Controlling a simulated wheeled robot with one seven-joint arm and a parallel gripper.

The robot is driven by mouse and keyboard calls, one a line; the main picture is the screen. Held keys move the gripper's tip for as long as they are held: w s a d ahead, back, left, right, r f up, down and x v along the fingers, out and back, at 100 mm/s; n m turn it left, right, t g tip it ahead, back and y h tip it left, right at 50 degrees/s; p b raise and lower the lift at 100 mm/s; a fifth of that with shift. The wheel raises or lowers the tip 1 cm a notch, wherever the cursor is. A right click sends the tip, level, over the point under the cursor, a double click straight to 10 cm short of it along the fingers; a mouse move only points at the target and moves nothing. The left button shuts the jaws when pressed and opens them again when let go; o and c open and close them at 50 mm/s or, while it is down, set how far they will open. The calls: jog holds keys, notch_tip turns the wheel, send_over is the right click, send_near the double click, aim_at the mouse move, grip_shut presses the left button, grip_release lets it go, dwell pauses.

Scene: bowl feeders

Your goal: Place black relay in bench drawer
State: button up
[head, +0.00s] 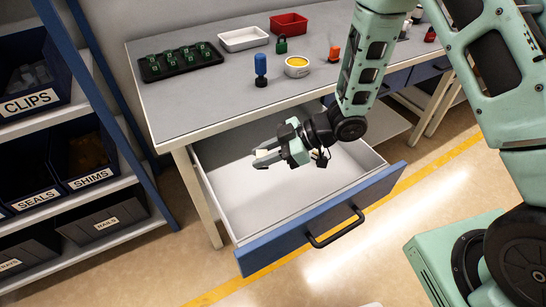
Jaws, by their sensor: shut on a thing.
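The bench drawer (317,216) is pulled out below the workbench, with a blue front, a black handle and a pale, bare inside. My gripper (262,158) is above the open drawer, over its left half, pointing left. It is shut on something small. Only dark bits show at the fingertips, and the fingers hide most of it; I take it to be the black relay but cannot make out its shape. No other black relay shows clearly on the bench.
The workbench (215,99) carries a black tray of green parts (180,62), a white bin (243,39), a red bin (289,23), a blue bottle (261,70) and a yellow-topped round container (297,66). Shelves of labelled bins (28,103) stand at left. The drawer's floor is free.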

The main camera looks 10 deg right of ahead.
jog(key=s+a+f+n+g, duration=0.2)
jog(key=s+a+n+g, duration=0.2)
jog(key=a+n+g, duration=0.1)
send_over(252, 208)
notch_tip(252, 208, down, 5)
jog(key=shift+r+b, duration=0.1)
jog(key=shift+b, duration=0.2)
jog(key=shift+f, duration=2.4)
jog(key=shift+f, duration=0.2)
jog(key=o, duration=1)
